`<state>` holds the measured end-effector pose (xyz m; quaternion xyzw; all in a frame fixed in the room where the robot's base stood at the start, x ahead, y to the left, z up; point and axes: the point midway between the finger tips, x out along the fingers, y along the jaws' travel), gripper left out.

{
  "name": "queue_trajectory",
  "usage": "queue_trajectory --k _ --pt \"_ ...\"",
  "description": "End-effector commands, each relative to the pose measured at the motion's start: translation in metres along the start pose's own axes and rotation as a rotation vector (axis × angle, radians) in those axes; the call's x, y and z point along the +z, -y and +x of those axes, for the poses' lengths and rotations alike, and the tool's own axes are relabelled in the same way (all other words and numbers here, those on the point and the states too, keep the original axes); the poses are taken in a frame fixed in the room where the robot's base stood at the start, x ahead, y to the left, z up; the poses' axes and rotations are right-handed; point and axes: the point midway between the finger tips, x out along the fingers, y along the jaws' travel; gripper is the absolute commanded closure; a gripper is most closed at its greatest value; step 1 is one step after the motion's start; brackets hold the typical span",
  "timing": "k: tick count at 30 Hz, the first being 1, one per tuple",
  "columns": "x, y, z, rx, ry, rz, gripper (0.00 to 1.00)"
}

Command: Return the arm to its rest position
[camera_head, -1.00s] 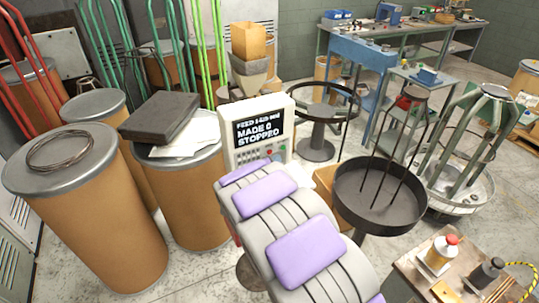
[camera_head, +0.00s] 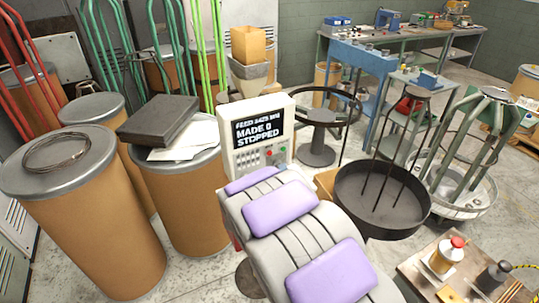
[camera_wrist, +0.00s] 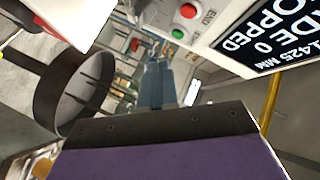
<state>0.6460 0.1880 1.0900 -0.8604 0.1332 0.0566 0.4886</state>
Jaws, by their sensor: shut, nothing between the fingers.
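My arm, grey with purple pads, reaches from the bottom of the head view up to the front of the control box (camera_head: 258,135). The arm hides my gripper in that view. In the wrist view my gripper (camera_wrist: 159,66) shows as two blue-grey fingers side by side beyond a dark edge and purple pad. They are shut with nothing between them. The control box also shows in the wrist view (camera_wrist: 225,30), at upper right, close by, with a red and a green button. Its screen reads MADE 0, STOPPED.
A dark round pan (camera_head: 382,198) with upright rods stands right of my arm. Drums, one with a wire coil (camera_head: 56,152) on its lid, stand at left. A small table (camera_head: 418,268) with bottles is at lower right. Blue workbenches (camera_head: 358,55) are behind.

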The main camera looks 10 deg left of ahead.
Motion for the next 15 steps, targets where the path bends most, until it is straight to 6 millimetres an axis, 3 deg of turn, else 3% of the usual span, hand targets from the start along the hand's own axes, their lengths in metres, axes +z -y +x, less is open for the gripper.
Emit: queue_trajectory --k 10,15 --pt "-0.005 0.000 -0.003 0.030 0.055 -0.020 1.00" --pt "-0.017 -0.003 -0.023 0.109 0.236 -0.104 1.00"
